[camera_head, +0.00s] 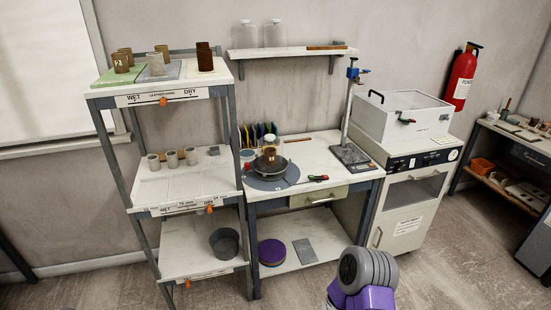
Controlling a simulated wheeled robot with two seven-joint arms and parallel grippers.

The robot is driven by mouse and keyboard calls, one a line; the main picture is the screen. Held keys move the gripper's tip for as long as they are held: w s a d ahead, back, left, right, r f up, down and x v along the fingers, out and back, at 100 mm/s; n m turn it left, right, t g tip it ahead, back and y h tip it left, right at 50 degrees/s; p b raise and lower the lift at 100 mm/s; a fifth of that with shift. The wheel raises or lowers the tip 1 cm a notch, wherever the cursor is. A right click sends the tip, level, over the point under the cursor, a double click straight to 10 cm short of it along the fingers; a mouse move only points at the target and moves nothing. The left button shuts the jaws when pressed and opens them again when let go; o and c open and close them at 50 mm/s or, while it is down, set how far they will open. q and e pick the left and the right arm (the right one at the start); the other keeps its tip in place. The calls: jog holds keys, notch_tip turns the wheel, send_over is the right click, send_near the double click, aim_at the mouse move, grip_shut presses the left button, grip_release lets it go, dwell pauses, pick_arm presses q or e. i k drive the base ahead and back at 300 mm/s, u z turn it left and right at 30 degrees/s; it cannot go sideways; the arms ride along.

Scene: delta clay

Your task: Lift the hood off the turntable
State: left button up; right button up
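The turntable (272,177) is a grey-blue disc on the white top of the middle bench. On it sits a dark round plate (259,167) with a small brown piece (270,154) at its centre. A pale, rounded cap (270,139) shows just above the brown piece. I cannot tell whether this cap is the hood's top or a separate thing behind. No hood outline is clear at this size. A purple and grey link of my own arm shows at the bottom edge, well in front of the bench. Neither gripper is in view.
A shelf rack (185,185) with several cups stands left of the bench. Floor in front is clear.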

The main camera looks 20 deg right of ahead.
aim_at(270, 147)
jog(key=z, duration=0.2)
jog(key=i, duration=0.95)
jog(key=z, duration=0.4)
